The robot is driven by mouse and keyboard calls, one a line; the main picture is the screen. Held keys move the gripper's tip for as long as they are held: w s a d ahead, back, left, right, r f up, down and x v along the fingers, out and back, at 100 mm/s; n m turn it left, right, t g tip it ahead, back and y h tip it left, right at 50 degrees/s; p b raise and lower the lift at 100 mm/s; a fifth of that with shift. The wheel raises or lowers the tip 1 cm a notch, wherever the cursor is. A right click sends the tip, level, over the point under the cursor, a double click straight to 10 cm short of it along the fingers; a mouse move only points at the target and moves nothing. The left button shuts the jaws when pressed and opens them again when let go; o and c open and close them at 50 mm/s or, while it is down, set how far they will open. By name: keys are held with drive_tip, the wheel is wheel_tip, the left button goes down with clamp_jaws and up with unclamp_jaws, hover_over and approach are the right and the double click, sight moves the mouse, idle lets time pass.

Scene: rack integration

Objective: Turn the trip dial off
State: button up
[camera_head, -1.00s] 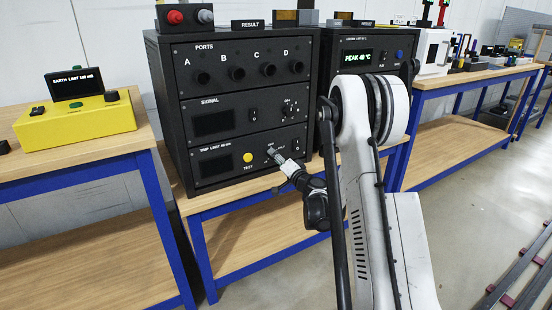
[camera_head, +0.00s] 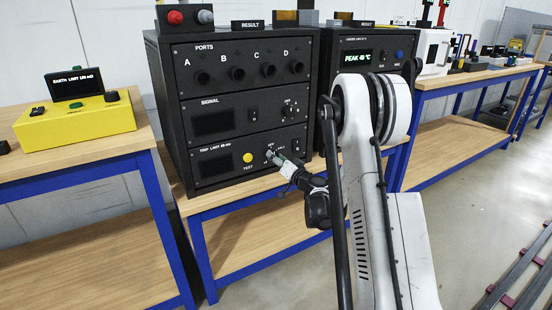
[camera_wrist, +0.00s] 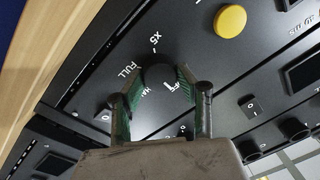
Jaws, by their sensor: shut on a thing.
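The trip dial (camera_wrist: 162,82) is a dark round knob on the lower panel of the black rack (camera_head: 165,110). Labels including "FULL", "HALF" and "X5" surround it in the wrist view. A white mark shows on the knob's face, by the partly hidden "OFF" or "HALF" lettering. My gripper (camera_wrist: 160,95) has one green-padded finger on each side of the knob and is shut on it. In the head view my gripper (camera_head: 272,156) meets the lower panel and hides the dial.
A yellow test button (camera_head: 247,158) sits left of the dial, and a rocker switch (camera_head: 296,146) sits right of it. The panel display (camera_head: 214,165) is dark.

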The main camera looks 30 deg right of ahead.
drive_tip(key=o, duration=1.1)
drive_tip(key=shift+o, duration=0.2)
drive_tip(key=s+d, duration=0.1)
drive_tip(key=s, duration=1.1)
drive_tip(key=shift+f, duration=0.25)
